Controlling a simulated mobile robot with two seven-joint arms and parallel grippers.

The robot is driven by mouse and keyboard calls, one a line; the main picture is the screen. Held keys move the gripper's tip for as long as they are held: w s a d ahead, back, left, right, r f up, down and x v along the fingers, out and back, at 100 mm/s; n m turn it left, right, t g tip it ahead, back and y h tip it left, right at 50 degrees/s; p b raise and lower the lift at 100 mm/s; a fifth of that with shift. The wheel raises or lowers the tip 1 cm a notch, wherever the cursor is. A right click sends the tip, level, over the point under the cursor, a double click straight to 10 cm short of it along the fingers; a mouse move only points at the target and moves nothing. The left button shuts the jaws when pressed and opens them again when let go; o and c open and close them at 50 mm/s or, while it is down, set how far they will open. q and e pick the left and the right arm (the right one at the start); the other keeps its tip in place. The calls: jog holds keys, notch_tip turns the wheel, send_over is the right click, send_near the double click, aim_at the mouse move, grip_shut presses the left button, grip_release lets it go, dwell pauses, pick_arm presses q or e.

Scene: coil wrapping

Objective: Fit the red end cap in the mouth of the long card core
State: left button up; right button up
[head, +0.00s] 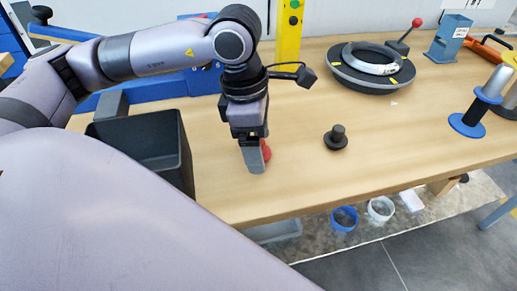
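My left gripper (254,158) points down over the near part of the wooden table. A red piece (267,151), which looks like the red end cap, shows just to the right of its fingers and is partly hidden by them. I cannot tell whether the fingers hold it or only stand beside it. A black knobbed cap (337,138) sits on the table to the right, apart from the gripper. I cannot make out a long card core in this view. My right gripper is not in view.
A black bin (183,160) stands left of the gripper. A dark turntable with a pale ring (372,62) is at the back. Blue-flanged spindles (467,125) stand at the right. A yellow post (289,32) rises behind. The table (400,150) is clear around the black cap.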

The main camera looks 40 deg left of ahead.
pick_arm(q)
jog(key=shift+f, duration=0.55)
jog(key=c, duration=1.1)
jog(key=shift+r, duration=0.15)
